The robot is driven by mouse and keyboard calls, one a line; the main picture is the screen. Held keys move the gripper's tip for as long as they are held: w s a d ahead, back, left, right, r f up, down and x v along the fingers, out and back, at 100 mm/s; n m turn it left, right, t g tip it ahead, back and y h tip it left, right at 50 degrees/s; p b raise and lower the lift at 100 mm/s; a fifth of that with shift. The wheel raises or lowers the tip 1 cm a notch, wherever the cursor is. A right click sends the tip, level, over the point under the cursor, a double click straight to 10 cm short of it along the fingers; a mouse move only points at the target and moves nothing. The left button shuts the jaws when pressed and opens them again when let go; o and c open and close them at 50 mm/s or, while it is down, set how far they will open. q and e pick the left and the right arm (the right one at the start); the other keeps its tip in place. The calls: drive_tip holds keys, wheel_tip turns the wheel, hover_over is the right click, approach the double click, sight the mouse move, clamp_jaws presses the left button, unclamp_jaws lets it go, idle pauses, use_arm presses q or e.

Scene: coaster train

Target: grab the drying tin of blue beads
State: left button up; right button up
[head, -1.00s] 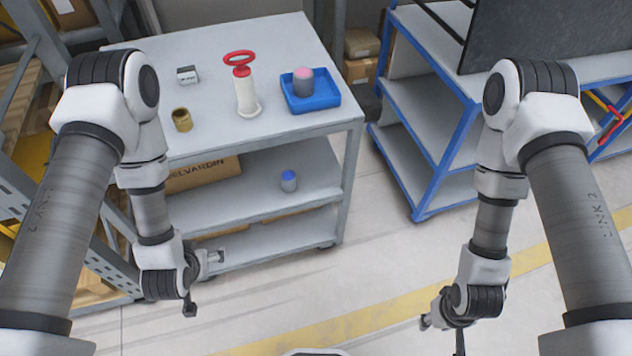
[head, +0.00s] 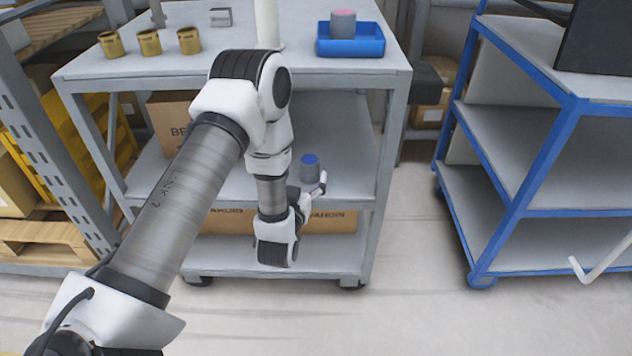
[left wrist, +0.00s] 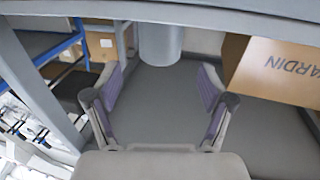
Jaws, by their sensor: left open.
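The tin of blue beads (head: 310,170) is a small grey cylinder with a blue top, upright on the middle shelf of the grey cart. My right gripper is out of view.
The cart's top (head: 300,62) lies above the shelf. It bears a blue tray (head: 350,47) with a pink-topped grey tin (head: 343,22), and several brass cups (head: 150,42). A cardboard box (left wrist: 280,70) stands right of the tin in the wrist view. A blue-framed cart (head: 520,212) stands right.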

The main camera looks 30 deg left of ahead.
sight(307, 167)
use_arm(q)
drive_tip(key=b+x, duration=0.1)
drive_tip(key=x, duration=0.5)
drive_tip(key=shift+w+b, duration=0.1)
drive_tip(key=shift+b, duration=0.3)
drive_tip(key=c, duration=1.3)
drive_tip(key=shift+r, duration=0.1)
